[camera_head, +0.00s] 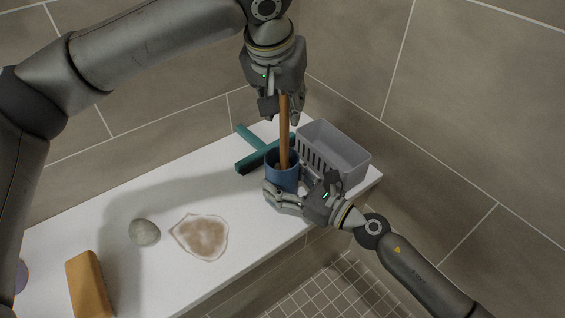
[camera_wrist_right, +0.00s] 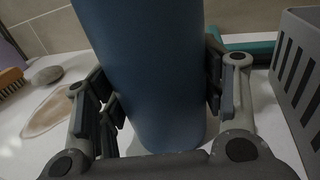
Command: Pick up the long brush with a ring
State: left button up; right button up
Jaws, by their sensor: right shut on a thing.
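A long wooden handle (camera_head: 284,140), likely that of the brush, stands nearly upright in a blue cup (camera_head: 283,180) on the white ledge. Its lower end is hidden in the cup, and I see no ring. My left gripper (camera_head: 283,108) is above the cup, pointing down, with its fingers on either side of the handle's top. Whether they press on it I cannot tell. My right gripper (camera_head: 287,194) is shut on the blue cup from the front right. In the right wrist view the cup (camera_wrist_right: 150,75) fills the space between the fingers.
A grey slotted basket (camera_head: 340,150) stands right of the cup, close to my right gripper. A teal squeegee (camera_head: 250,161) lies behind the cup. Tiled walls close the back and right.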

pick_arm(q)
grip_shut()
notch_tip(320, 180, up, 18)
dwell(0.6)
pick_arm(e)
jog(key=o, duration=1.1)
